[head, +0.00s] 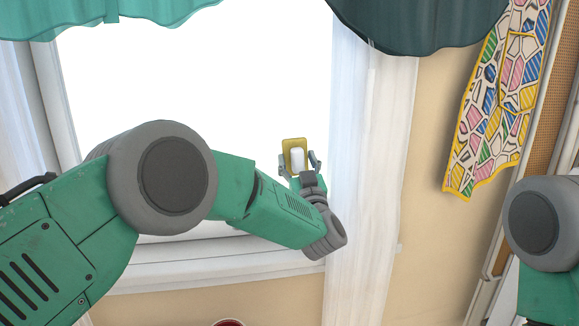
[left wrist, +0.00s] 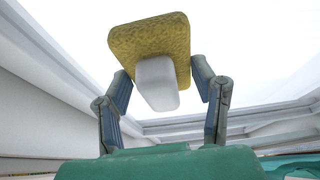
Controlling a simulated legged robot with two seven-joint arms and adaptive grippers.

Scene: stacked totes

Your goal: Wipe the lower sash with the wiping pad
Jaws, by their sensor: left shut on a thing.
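The wiping pad (head: 295,144), a yellow sponge with a white block-like handle, is held upright between the fingers of my left gripper (head: 298,161). In the left wrist view the pad (left wrist: 150,42) shows its yellow sheet beyond the white handle (left wrist: 157,82), with one finger at each side. The pad is in front of the bright window pane (head: 250,80), near its right side. I cannot tell whether it touches the glass. The lower sash (head: 190,248) shows its pale bottom rail below my left arm, which hides part of it. My right gripper is out of view.
A white sheer curtain (head: 365,170) hangs just right of my left gripper. Teal valances (head: 420,22) hang at the top. A patterned cloth (head: 500,95) hangs on the beige wall (head: 425,225). A red round object (head: 228,322) shows at the bottom edge.

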